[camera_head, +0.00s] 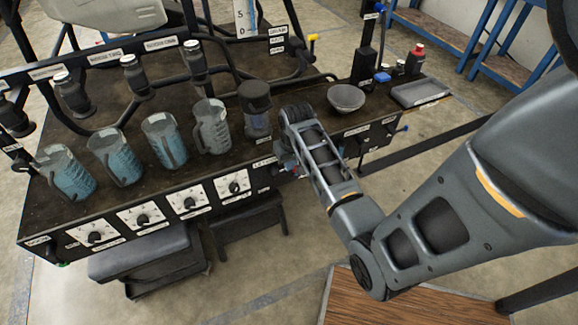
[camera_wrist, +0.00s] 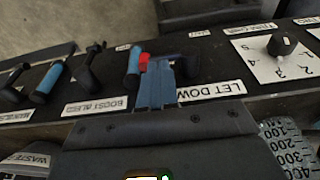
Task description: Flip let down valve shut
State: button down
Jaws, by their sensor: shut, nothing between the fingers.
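My gripper (camera_wrist: 158,80) is shut and empty in the wrist view, its blue fingers pointing at the edge of the black panel. The LET DOWN label (camera_wrist: 211,91) lies just right of the fingers, upside down and partly cut off by them. A red piece (camera_wrist: 143,62) shows at the fingertips, touching or very close. A blue handle (camera_wrist: 133,60) stands just left of them, and a dark lever part shows behind and to their right. The fingers hide much of the valve, so its exact position cannot be told.
More levers stand left of the fingers, including one by the BOOST BLEED label (camera_wrist: 97,105). A black knob (camera_wrist: 283,42) on a numbered dial is at right. Several jugs, one here (camera_head: 212,127), stand on the bench. A grey bowl (camera_head: 346,97) sits beyond my arm.

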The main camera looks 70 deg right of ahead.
jog(key=shift+w+d+f, duration=0.1)
jog(key=shift+w+f, duration=0.05)
jog(key=shift+f, duration=0.7)
jog(key=shift+d+f+t+y, duration=0.15)
jog(key=shift+t+y, duration=0.15)
jog(key=shift+t, duration=0.2)
notch_tip(320, 180, down, 6)
jog(key=s+t+y+b, duration=0.1)
jog(key=t+y+b, duration=0.2)
jog(key=t+y, duration=0.1)
jog(key=shift+d+m+t, duration=0.2)
jog(key=shift+m+t, duration=0.2)
jog(key=shift+t, duration=0.1)
jog(key=shift+w, duration=0.1)
dwell(0.7)
jog(key=v, duration=0.8)
jog(key=shift+p, duration=0.3)
jog(key=shift+w, duration=0.1)
